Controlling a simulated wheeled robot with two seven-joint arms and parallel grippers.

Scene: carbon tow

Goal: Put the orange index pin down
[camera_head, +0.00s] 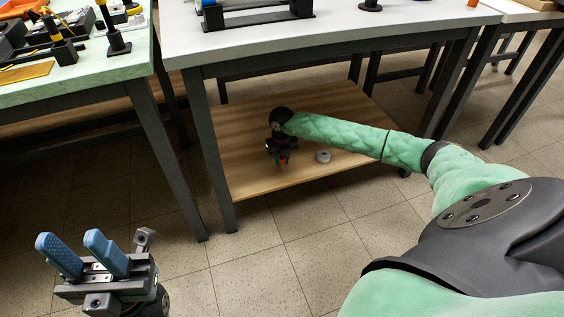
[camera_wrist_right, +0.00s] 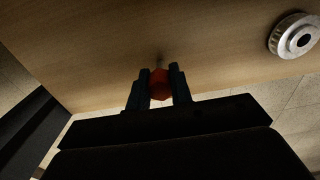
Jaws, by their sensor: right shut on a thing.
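The orange index pin (camera_wrist_right: 159,84) shows in the right wrist view as an orange-red body between the two fingers of my right gripper (camera_wrist_right: 160,80). The gripper is shut on it. A thin tip of the pin points toward the wooden shelf; I cannot tell whether it touches. In the head view my right gripper (camera_head: 281,160) is over the low wooden shelf under the middle table, with a small bit of orange at its fingers. My left gripper (camera_head: 82,256) is open and empty at the bottom left, over the floor.
A silver toothed pulley (camera_wrist_right: 294,36) lies on the wooden shelf (camera_head: 245,130) to the right of my right gripper; it also shows in the head view (camera_head: 323,156). Table legs (camera_head: 212,150) flank the shelf, and the white tabletop (camera_head: 350,38) is above.

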